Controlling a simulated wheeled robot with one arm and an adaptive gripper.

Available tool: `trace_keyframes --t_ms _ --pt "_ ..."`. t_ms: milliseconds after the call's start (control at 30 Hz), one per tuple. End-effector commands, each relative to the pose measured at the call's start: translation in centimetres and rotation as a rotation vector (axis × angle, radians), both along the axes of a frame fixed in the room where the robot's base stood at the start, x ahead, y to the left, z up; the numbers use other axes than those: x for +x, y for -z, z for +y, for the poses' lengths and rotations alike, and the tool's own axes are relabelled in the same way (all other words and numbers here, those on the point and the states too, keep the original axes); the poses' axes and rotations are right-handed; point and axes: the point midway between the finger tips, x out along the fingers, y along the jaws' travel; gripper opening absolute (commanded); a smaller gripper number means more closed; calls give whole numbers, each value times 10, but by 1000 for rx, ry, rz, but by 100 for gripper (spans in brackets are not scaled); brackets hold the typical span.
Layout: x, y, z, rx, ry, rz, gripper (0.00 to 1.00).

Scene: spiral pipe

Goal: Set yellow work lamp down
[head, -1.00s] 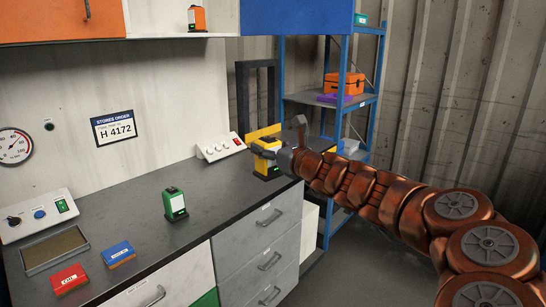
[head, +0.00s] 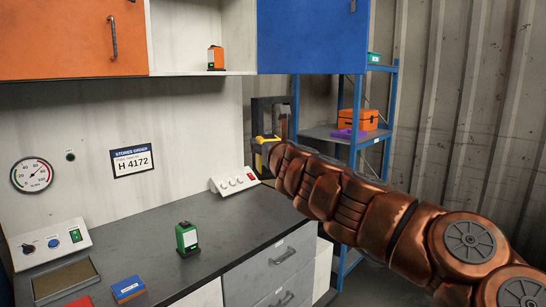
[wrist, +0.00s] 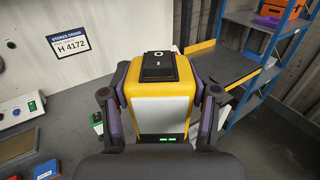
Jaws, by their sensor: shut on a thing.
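The yellow work lamp (wrist: 155,110) fills the middle of the wrist view. It has a yellow body, a pale grey panel, a black top piece and small green lights low down. My gripper (wrist: 158,105) is shut on it, one finger against each side. In the head view, my copper arm hides most of the gripper and lamp; yellow shows at the arm's end (head: 258,156), above the far end of the grey bench (head: 225,228). The lamp's base is hidden, so its exact height over the bench cannot be told.
A green device (head: 187,238), a blue box (head: 127,288) and a white switch box (head: 234,182) are on the bench. An orange device (head: 215,58) stands on the upper shelf. A blue rack (head: 387,110) is at right. Bare bench lies between the green device and switch box.

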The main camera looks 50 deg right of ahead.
Motion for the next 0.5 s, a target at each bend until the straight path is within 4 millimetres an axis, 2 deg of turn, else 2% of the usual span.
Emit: trace_keyframes --t_ms 500 --pt "17 -61 19 -3 192 0 11"
